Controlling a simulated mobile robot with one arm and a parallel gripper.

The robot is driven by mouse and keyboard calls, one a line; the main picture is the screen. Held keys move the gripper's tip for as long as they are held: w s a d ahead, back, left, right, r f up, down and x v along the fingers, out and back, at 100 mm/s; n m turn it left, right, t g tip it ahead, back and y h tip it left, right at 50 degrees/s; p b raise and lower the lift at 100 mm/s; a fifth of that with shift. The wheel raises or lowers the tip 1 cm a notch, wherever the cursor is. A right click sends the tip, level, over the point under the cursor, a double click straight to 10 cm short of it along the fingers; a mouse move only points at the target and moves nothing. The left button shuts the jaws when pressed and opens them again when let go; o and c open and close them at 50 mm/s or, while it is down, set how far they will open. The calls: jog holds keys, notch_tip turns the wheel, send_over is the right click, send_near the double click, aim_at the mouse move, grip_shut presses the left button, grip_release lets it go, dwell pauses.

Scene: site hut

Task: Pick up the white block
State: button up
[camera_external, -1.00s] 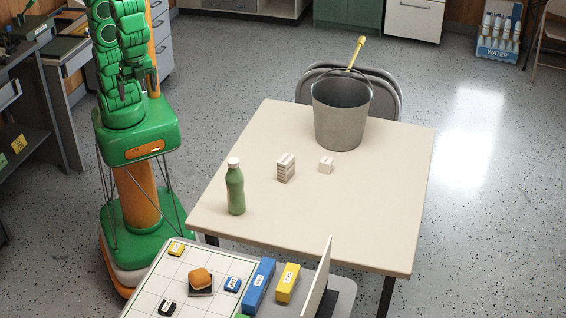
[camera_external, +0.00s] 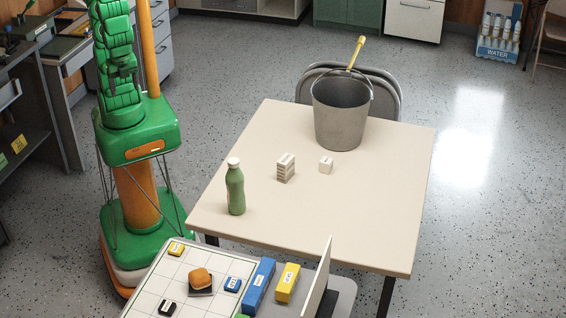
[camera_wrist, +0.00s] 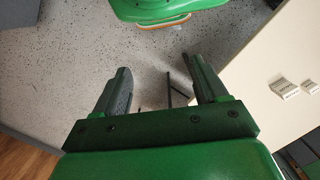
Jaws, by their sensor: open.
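A small white block (camera_external: 326,165) stands on the beige table, in front of the bucket. Just left of it is a larger whitish block with grey stripes (camera_external: 285,167). In the wrist view the striped block (camera_wrist: 284,88) and the white block (camera_wrist: 309,86) show at the right edge. My gripper (camera_external: 123,73) is up at the left, well away from the table and both blocks. In the wrist view its two fingers (camera_wrist: 156,70) are apart, with nothing between them but the floor beyond.
A green bottle (camera_external: 235,188) stands on the table's left side and a metal bucket (camera_external: 341,112) at its back. A grid board (camera_external: 172,272) with several small items lies in front. The table (camera_external: 350,220) is clear at its front right.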

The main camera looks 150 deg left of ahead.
jog(key=shift+w, duration=0.1)
jog(key=w+a+n, duration=0.1)
jog(key=w+a, duration=0.4)
jog(key=w, duration=0.5)
jog(key=w+a+n, duration=0.1)
jog(key=w+a, duration=0.4)
jog(key=w, duration=0.4)
jog(key=w+a+f+n+t, duration=0.1)
jog(key=w+a+f, duration=0.1)
jog(key=w+a, duration=0.4)
jog(key=w+a+f+n, duration=0.1)
jog(key=w+a+f, duration=0.2)
jog(key=w+a, duration=0.35)
jog(key=n, duration=0.3)
send_over(326, 160)
jog(key=shift+t, duration=0.4)
notch_tip(326, 160, down, 19)
jog(key=shift+f, duration=0.1)
jog(key=shift+a+f, duration=0.25)
jog(key=shift+f, duration=0.2)
jog(key=shift+d+f, duration=0.2)
jog(key=shift+f, duration=3.35)
